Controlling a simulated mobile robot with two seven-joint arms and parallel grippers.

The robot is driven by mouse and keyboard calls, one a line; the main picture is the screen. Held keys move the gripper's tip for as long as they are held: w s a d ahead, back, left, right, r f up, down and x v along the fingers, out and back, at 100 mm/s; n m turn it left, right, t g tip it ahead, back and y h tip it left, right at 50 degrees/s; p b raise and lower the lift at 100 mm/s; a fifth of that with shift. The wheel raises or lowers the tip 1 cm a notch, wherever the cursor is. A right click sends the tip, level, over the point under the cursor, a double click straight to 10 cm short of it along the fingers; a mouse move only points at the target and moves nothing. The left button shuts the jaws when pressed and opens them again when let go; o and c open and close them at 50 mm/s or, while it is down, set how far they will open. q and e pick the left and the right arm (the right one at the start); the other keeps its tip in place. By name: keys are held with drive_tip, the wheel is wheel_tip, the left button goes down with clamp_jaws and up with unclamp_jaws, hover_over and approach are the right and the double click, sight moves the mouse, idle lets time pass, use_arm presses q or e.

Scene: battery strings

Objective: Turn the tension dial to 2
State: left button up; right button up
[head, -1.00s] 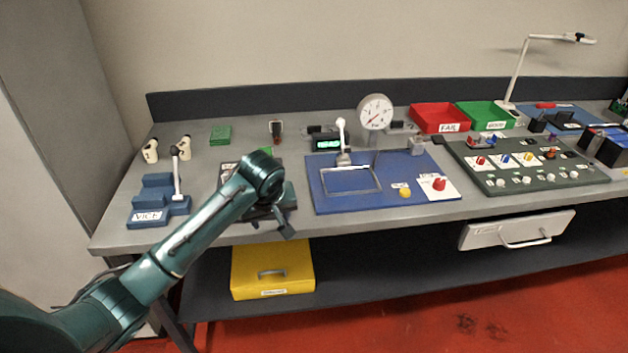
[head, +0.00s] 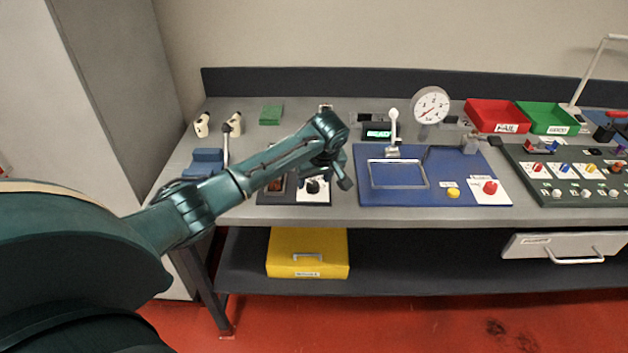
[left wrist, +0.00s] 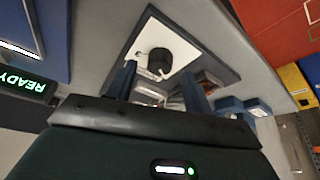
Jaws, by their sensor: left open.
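A black dial knob (head: 314,186) sits on a white plate on a dark panel (head: 262,197) at the front of the bench. I cannot read its label or setting. In the left wrist view the knob (left wrist: 160,62) lies ahead, roughly in line with the gap between my fingers, on its white plate (left wrist: 188,48). My left gripper (head: 340,178) is above the panel's right side, open and empty, apart from the knob as far as I can tell. In the left wrist view my left gripper (left wrist: 158,82) shows two spread fingers. My right gripper is not in view.
A lit green display (head: 378,134) and a round gauge (head: 431,104) stand behind. A blue vice (head: 207,161) is left.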

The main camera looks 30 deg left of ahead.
sight(312, 186)
use_arm(q)
drive_tip(key=shift+x, duration=1.15)
drive_tip(key=c, duration=1)
drive_tip(key=shift+m, duration=0.4)
drive_tip(key=m+h, duration=0.1)
drive_tip(key=m, duration=0.1)
drive_tip(key=m+t, duration=0.1)
drive_tip(key=m, duration=0.2)
drive_tip(key=shift+s+a+m+t+h, duration=0.1)
drive_tip(key=shift+a+m+t+h, duration=0.05)
drive_tip(key=shift+m+t+h, duration=0.2)
drive_tip(key=m+h, duration=0.2)
drive_tip(key=m, duration=0.3)
drive_tip(key=shift+a, duration=0.15)
drive_tip(key=shift+m, duration=0.25)
